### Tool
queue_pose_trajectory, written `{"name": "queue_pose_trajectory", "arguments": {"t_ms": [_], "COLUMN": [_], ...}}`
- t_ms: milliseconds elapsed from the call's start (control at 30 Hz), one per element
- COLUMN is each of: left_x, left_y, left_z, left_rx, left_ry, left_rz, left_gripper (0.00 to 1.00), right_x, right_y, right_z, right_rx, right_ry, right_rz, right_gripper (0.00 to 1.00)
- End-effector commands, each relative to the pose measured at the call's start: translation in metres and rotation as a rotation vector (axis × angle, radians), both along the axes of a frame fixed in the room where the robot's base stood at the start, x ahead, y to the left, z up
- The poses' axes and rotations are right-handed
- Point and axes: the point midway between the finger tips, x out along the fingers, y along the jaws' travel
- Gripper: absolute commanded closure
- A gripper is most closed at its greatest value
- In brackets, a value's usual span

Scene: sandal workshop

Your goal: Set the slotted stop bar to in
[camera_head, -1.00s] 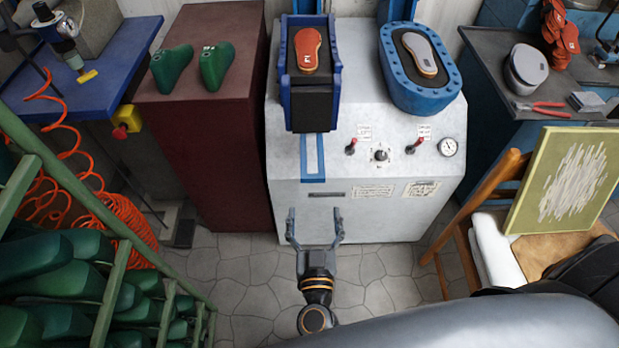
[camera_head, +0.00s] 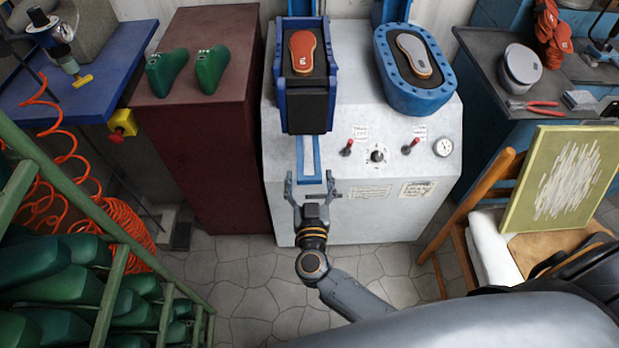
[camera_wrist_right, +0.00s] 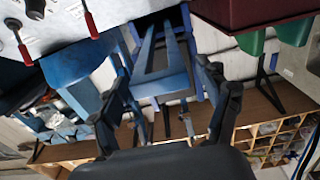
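The slotted stop bar (camera_head: 317,160) is a blue bar with a long pale slot, sticking out from the front of the white press under the left station. My right gripper (camera_head: 309,181) is open and empty, its two fingers at either side of the bar's near end. In the right wrist view the bar (camera_wrist_right: 161,86) lies between the spread fingers of my right gripper (camera_wrist_right: 160,98), with gaps on both sides; I cannot tell whether any part touches. My left gripper is out of view.
The white press (camera_head: 400,181) carries red-handled levers (camera_head: 347,147), a knob and a gauge (camera_head: 443,147). An orange sole (camera_head: 303,52) sits in the left station, a grey one in the blue right station. A maroon cabinet (camera_head: 205,150) stands left, a chair with a panel (camera_head: 567,180) right.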

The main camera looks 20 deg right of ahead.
Motion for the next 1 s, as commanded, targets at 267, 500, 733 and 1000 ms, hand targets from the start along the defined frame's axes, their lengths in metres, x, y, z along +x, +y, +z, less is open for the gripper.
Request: {"name": "queue_pose_trajectory", "arguments": {"t_ms": [267,500,733,1000], "left_x": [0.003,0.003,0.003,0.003], "left_y": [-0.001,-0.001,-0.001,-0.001], "left_z": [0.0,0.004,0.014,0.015], "left_rx": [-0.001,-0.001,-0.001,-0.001], "left_ry": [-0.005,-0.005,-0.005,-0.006], "left_rz": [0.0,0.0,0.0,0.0], "left_gripper": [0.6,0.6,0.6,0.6], "right_x": [0.0,0.011,0.064,0.091], "right_y": [0.0,-0.003,-0.018,-0.026], "right_z": [0.0,0.002,0.003,0.0], "right_rx": [0.0,-0.004,-0.004,-0.001], "right_ry": [0.0,-0.002,-0.004,0.0], "right_rz": [0.0,-0.001,-0.001,0.0], "right_gripper": [0.86,1.0,1.0,1.0]}}
